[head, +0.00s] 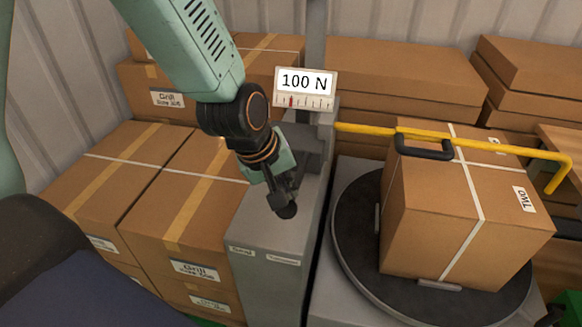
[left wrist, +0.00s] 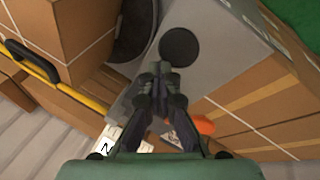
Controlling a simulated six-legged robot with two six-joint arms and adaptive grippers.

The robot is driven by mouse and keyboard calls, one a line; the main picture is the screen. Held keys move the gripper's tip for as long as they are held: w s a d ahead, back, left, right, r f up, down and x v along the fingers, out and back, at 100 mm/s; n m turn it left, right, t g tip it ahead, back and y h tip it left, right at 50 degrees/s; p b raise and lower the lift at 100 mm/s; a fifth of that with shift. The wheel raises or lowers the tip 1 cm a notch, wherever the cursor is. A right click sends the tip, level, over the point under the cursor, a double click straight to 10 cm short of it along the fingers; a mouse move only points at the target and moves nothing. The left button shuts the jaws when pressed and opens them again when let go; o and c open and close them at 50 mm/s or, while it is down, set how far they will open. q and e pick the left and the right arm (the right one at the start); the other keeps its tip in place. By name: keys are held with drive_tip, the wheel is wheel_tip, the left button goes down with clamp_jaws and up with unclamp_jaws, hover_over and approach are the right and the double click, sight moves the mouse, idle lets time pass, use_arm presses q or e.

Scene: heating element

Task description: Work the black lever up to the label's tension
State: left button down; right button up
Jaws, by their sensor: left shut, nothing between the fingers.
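The label (head: 305,81) reads 100 N and stands on the grey strapping machine; a red pointer sits left of the middle of its scale. Part of the label (left wrist: 108,148) shows in the left wrist view. A round black knob (left wrist: 178,47), which looks like the lever's end, lies just beyond my left fingertips in the left wrist view. The same knob (head: 287,211) shows partly below the fingers in the head view. My left gripper (head: 281,195) is shut and empty, close above the knob; I cannot tell whether it touches. The fingers (left wrist: 165,72) hide the lever's shaft.
Stacked boxes (head: 190,195) stand close left of the grey machine (head: 265,285); more stand behind.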

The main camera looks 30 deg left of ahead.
use_arm(q)
drive_tip(key=shift+w+r+p, duration=0.25)
drive_tip(key=shift+r+p, duration=0.7)
drive_tip(key=shift+p, duration=0.1)
drive_tip(key=shift+w+a+r+p, duration=0.15)
drive_tip(key=shift+w+r+p, duration=0.25)
drive_tip(key=shift+r+p, duration=0.5)
drive_tip(key=shift+w+a+r+p, duration=0.1)
drive_tip(key=shift+w+r+p, duration=0.35)
drive_tip(key=shift+r+p, duration=0.45)
drive_tip(key=shift+w+a+r+p, duration=0.15)
drive_tip(key=shift+w+r+p, duration=0.25)
drive_tip(key=shift+r+p, duration=0.45)
drive_tip(key=shift+f, duration=0.1)
drive_tip(key=r+p, duration=0.1)
drive_tip(key=w+r+p, duration=0.1)
drive_tip(key=r+p, duration=0.1)
drive_tip(key=w+r+p, duration=0.1)
drive_tip(key=shift+a+r, duration=0.25)
drive_tip(key=shift+a, duration=0.05)
drive_tip(key=shift+s, duration=0.1)
